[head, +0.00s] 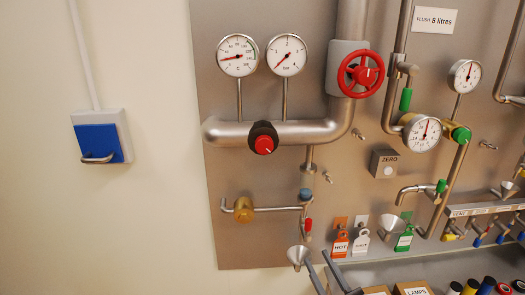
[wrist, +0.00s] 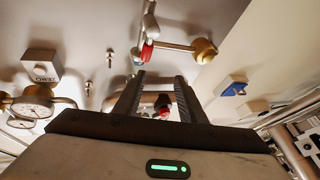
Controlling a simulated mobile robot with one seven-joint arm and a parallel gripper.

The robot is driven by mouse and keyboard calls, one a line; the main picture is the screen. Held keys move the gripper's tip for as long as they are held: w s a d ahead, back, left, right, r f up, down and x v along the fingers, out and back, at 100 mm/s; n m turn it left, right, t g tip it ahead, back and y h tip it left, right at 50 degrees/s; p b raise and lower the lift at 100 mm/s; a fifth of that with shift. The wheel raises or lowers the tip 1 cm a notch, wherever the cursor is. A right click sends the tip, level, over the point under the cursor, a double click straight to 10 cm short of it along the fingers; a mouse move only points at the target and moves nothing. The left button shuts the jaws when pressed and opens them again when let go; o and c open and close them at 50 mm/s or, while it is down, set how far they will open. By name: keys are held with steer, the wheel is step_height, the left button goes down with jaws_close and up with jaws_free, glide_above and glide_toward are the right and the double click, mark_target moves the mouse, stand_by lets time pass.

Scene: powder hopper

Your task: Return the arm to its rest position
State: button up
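My gripper (wrist: 159,76) shows in the wrist view with its two dark fingers apart and nothing between them. In the head view the gripper (head: 316,258) shows at the bottom edge as two grey fingers, spread apart. I cannot tell whether the fingers touch anything. The rest of the arm is out of the head view.
The steel panel (head: 240,190) carries pipes, gauges, a red handwheel (head: 361,74) and a red-capped knob (head: 263,145). HOT, HOLD-like and green tags (head: 340,242) hang right of the gripper. Boxes and bottles (head: 488,285) stand lower right.

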steer(key=s+a+r+m+g+y+p, duration=0.15)
steer(key=s+a+r+m+g, duration=0.3)
steer(key=m+g, duration=0.45)
steer(key=s+a+r+m+g+y+p, duration=0.15)
steer(key=s+a+r+m+g, duration=0.4)
steer(key=m, duration=0.65)
steer(key=s+a+r+m+g+p, duration=0.3)
steer(key=s+r+m+g, duration=0.15)
steer(key=m+g, duration=0.5)
steer(key=s+d+r+n+t+h+p, duration=0.1)
steer(key=s+d+r+n+t+h, duration=0.1)
steer(key=r+n, duration=0.5)
steer(key=s+d+r+n+t+h+p, duration=0.1)
steer(key=s+d+r+n+t+h, duration=0.1)
steer(key=r+n+h, duration=0.3)
steer(key=s+d+r+n+t+h+p, duration=0.1)
steer(key=r+n+t+h, duration=0.3)
steer(key=r+n, duration=0.7)
steer(key=shift+s+d+n+t+p, duration=0.3)
steer(key=shift+s+d+n+p, duration=0.15)
steer(key=shift+d+n, duration=0.4)
